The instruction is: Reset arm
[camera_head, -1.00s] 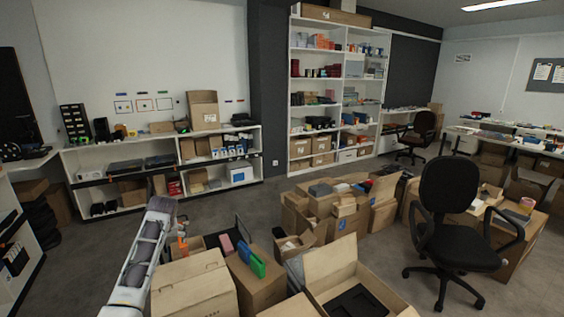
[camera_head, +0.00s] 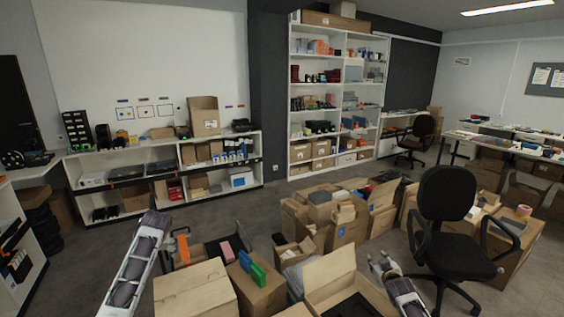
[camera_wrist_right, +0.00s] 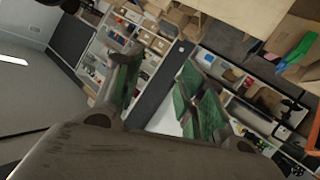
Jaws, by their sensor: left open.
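My left arm comes in at the bottom left of the head view, and its gripper (camera_head: 170,232) is at the upper end, small and partly hidden. No object shows in it. My right arm shows at the bottom right of the head view, with its gripper (camera_head: 380,263) above the boxes, left of the black chair. In the right wrist view the two green-padded fingers of the right gripper (camera_wrist_right: 160,70) stand apart with nothing between them.
A black office chair (camera_head: 449,220) stands at the right. Shelves (camera_head: 160,170) line the back wall. Clear floor (camera_head: 230,208) lies between cartons and shelves.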

